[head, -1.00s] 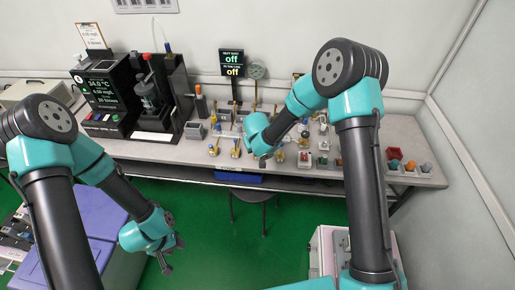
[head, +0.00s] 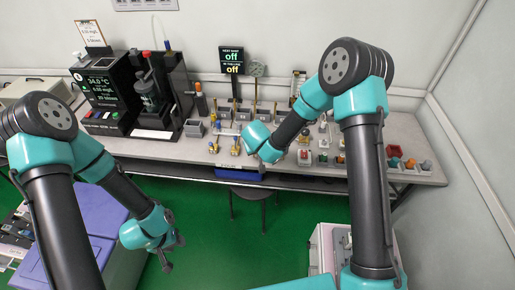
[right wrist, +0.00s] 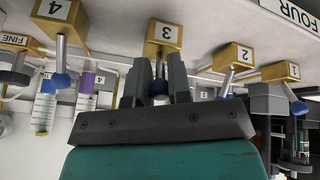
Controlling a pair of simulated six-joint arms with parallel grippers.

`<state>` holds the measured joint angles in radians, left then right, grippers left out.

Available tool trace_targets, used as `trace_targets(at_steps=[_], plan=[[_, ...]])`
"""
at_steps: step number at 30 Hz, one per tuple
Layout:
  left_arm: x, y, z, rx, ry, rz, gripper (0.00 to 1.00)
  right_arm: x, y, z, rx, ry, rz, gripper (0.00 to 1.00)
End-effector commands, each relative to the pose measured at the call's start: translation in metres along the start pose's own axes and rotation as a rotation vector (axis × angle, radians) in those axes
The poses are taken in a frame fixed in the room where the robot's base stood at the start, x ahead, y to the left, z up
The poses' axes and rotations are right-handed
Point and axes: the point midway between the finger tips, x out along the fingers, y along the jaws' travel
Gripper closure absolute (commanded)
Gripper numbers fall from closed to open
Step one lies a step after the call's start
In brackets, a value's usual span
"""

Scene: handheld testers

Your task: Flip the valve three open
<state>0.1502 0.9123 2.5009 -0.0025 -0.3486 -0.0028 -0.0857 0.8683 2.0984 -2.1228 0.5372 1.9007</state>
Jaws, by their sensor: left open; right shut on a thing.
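In the right wrist view, valve three is a brass block (right wrist: 165,32) marked 3, with a grey lever and a blue tip (right wrist: 160,90). My right gripper (right wrist: 160,75) has its fingers on both sides of that lever and is shut on it. Brass valves marked 4 (right wrist: 62,18), 2 (right wrist: 232,56) and 1 (right wrist: 281,71) sit beside it, with blue-tipped levers. In the head view my right wrist (head: 262,143) is over the bench and hides this valve and fingers. My left gripper (head: 170,252) is open and empty in front of the bench.
A display sign (head: 231,60) reading "off" twice stands at the back of the bench (head: 400,130). A black machine (head: 158,95) is on the left. Several small testers and coloured knobs are on the right. A stool (head: 252,195) is below.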

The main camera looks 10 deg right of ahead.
Motion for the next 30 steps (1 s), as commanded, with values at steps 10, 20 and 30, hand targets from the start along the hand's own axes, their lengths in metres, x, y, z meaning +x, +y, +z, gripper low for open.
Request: trace_targets(at_steps=[10, 20, 30], plan=[[0.0, 0.0, 0.0, 0.0, 0.0, 0.0, 0.58, 0.0, 0.0, 0.001, 0.001, -0.003, 0.0, 0.56], [0.0, 0.0, 0.0, 0.0, 0.0, 0.0, 0.58, -0.005, 0.0, 0.0, 0.0, 0.0, -0.001, 0.56], [0.0, 0.0, 0.0, 0.0, 0.0, 0.0, 0.58, -0.05, -0.001, -0.001, -0.001, 0.002, -0.002, 0.56]])
